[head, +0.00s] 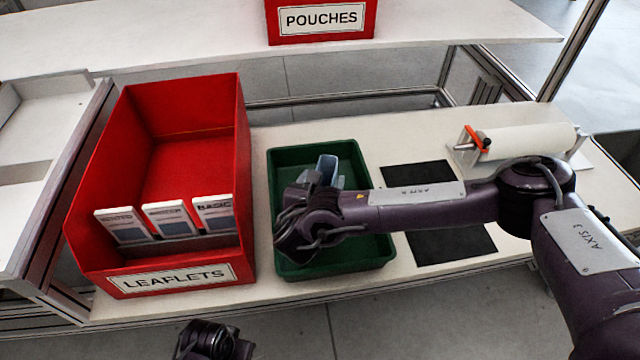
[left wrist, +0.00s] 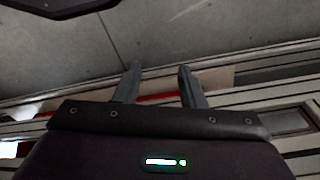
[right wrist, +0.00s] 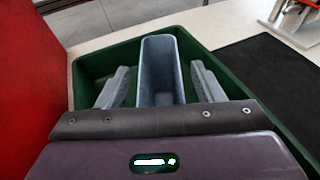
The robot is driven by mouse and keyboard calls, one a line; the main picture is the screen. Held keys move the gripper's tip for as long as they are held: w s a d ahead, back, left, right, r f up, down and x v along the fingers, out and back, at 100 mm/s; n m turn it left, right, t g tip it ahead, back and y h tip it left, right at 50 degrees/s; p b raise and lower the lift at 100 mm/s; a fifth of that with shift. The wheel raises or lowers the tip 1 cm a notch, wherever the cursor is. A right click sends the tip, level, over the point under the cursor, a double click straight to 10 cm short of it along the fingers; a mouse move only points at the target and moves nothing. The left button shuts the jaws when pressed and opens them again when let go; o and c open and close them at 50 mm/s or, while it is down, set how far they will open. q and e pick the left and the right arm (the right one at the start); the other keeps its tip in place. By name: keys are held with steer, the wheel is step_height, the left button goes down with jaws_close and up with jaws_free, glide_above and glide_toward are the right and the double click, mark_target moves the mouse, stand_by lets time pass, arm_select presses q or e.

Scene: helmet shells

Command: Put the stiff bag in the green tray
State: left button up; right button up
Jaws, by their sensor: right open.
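The stiff bag looks like a blue-grey, open-topped box. It stands in the green tray (head: 350,262), and its top shows past my right gripper (head: 325,180) in the head view. In the right wrist view the bag (right wrist: 160,70) stands between the two fingers of my right gripper (right wrist: 158,88), with a gap on each side. The right gripper is open, low over the tray (right wrist: 235,80). The bag's base is partly hidden by the gripper. My left gripper (left wrist: 158,85) has its fingers apart with nothing between them, away from the tray, below the table's front edge in the head view.
A red leaflets bin (head: 180,285) with several boxes in it stands left of the tray. Dark mats (head: 450,245) and a white roll holder (head: 525,145) are to the right. A red pouches bin (head: 320,20) sits on the shelf behind.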

steer(key=shift+r, duration=0.15)
arm_select(q)
steer(key=f, duration=0.2)
steer(key=f+p, duration=0.1)
steer(key=a+f, duration=0.1)
steer(key=f, duration=0.1)
steer(key=shift+s+f+p, duration=0.2)
steer(key=shift+f+p, duration=0.1)
arm_select(e)
steer(key=v, duration=1.2)
